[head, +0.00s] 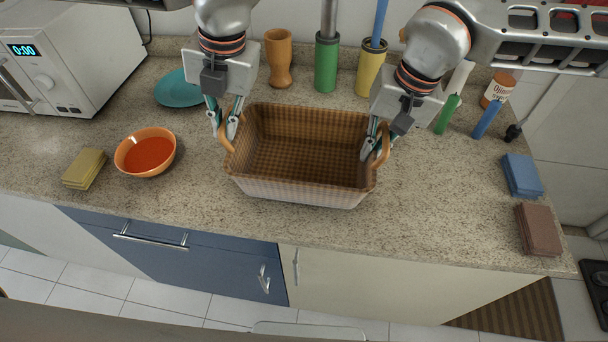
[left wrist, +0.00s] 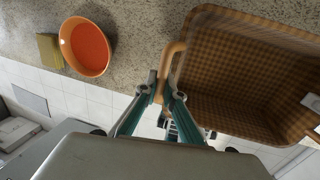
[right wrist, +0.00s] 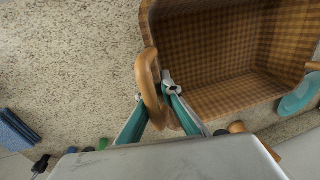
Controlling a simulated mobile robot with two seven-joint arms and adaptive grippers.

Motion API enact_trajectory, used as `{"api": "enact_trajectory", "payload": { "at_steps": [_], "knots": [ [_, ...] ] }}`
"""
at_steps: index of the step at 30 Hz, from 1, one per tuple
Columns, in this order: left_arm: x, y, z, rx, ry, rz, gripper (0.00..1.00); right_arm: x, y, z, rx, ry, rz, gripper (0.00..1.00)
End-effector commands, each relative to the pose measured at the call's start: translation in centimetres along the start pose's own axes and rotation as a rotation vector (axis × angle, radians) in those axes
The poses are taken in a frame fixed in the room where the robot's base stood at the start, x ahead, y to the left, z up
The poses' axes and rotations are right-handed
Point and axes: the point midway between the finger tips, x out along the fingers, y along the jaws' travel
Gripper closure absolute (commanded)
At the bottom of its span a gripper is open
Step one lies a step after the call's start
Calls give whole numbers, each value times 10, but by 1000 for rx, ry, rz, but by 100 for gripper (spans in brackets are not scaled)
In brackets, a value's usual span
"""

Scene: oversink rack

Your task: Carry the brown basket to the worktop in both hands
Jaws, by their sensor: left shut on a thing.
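The brown basket (head: 300,120) has a checked lining, a pale outer front and a looped handle at each end. It looks empty and upright over the middle of the worktop (head: 430,215); I cannot tell whether its base touches the stone. My left gripper (head: 225,122) is shut on the left handle (left wrist: 176,58), with a finger on each side of it. My right gripper (head: 374,142) has its fingers on either side of the right handle (right wrist: 147,75). I cannot tell whether they press on it. The basket also shows in both wrist views.
An orange bowl (head: 146,153) and yellow sponges (head: 84,169) lie left of the basket. A teal plate (head: 180,88), a wooden vase (head: 279,58), and green (head: 326,65) and yellow (head: 371,70) holders stand behind. Blue (head: 522,175) and brown (head: 538,228) cloths lie at right.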

Motion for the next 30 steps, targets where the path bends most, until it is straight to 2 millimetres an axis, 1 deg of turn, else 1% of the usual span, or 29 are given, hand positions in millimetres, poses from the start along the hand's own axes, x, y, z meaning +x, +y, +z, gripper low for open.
{"api": "enact_trajectory", "payload": {
  "at_steps": [1, 5, 6, 7, 8, 24, 28, 30],
  "knots": [
    [3, -2, -1, 5, 0, -2, 100, 1, -3, 0, -5, 3, -7, 100],
    [10, -3, -1, 5, 0, -2, 100, 8, -2, 0, -6, 3, -7, 100],
    [9, -3, -1, 5, 0, -2, 84, 7, -2, 0, -6, 4, -8, 88],
    [9, -3, -1, 5, 0, -2, 76, 7, -2, 0, -5, 4, -7, 80],
    [9, -3, 0, 4, 0, -2, 75, 7, -1, 0, -5, 3, -7, 79],
    [7, -2, 0, 1, -1, 0, 75, 9, 1, 0, 0, 0, -1, 79],
    [-3, -2, 1, -1, -3, 0, 75, 9, 2, 0, 0, 0, -1, 79],
    [-14, -2, 1, -1, -4, -1, 75, 9, 2, 0, 0, 0, -1, 79]
  ]
}}
